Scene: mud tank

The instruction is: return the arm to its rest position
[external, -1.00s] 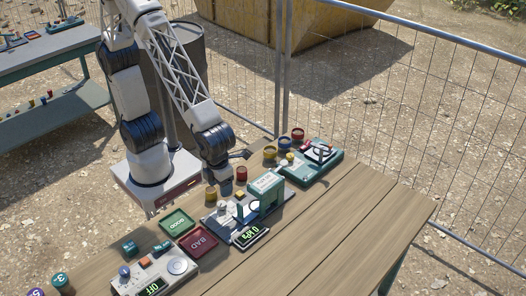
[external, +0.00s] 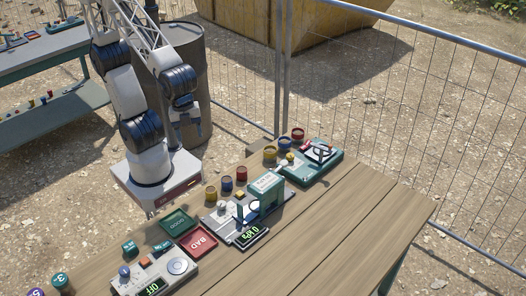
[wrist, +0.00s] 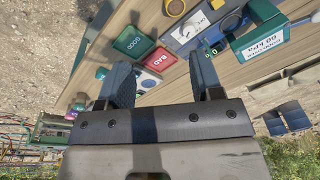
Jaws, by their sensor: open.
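My gripper (external: 187,130) hangs at the end of my folded arm, beside the wooden table's back edge, in front of a dark barrel. It is raised clear of the things on the table. In the wrist view my gripper (wrist: 160,82) shows two dark fingers spread apart with nothing between them. My arm's base stands at the back left of the table.
The wooden table (external: 340,225) carries a green press-like device (external: 268,190), a green GOOD tray (external: 178,222), a red BAD tray (external: 198,241), a grey panel (external: 155,280) and several small cups. A barrel (external: 198,75) and wire fence (external: 420,120) stand behind.

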